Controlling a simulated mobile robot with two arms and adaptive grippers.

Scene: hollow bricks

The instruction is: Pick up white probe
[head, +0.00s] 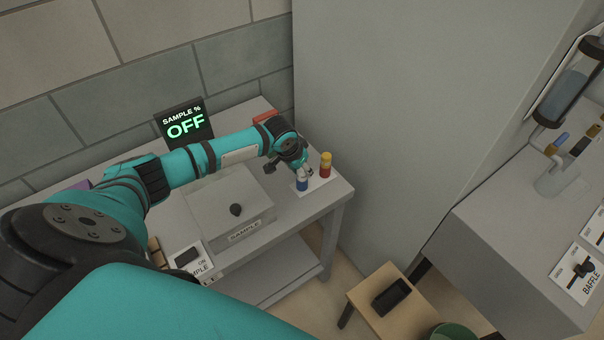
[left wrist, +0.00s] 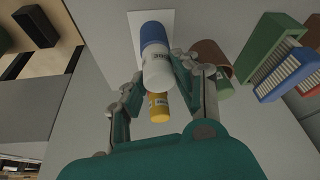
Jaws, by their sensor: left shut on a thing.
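The white probe is a short cylinder with a white upper part and a blue lower part. In the left wrist view the white probe (left wrist: 157,72) lies between the two fingers of my left gripper (left wrist: 160,78), which is shut on its white part. In the head view the blue end of the probe (head: 302,184) shows below my left gripper (head: 301,167), at a white card on the table's right end. I cannot tell whether it touches the card. The fingers partly hide its white part. My right gripper is not in view.
A yellow and red probe (head: 326,165) stands close beside on the card. A grey SAMPLE box (head: 215,215) with a dark knob sits left on the table (head: 335,192). A display (head: 184,125) reads OFF. A tall grey panel (head: 400,100) rises to the right.

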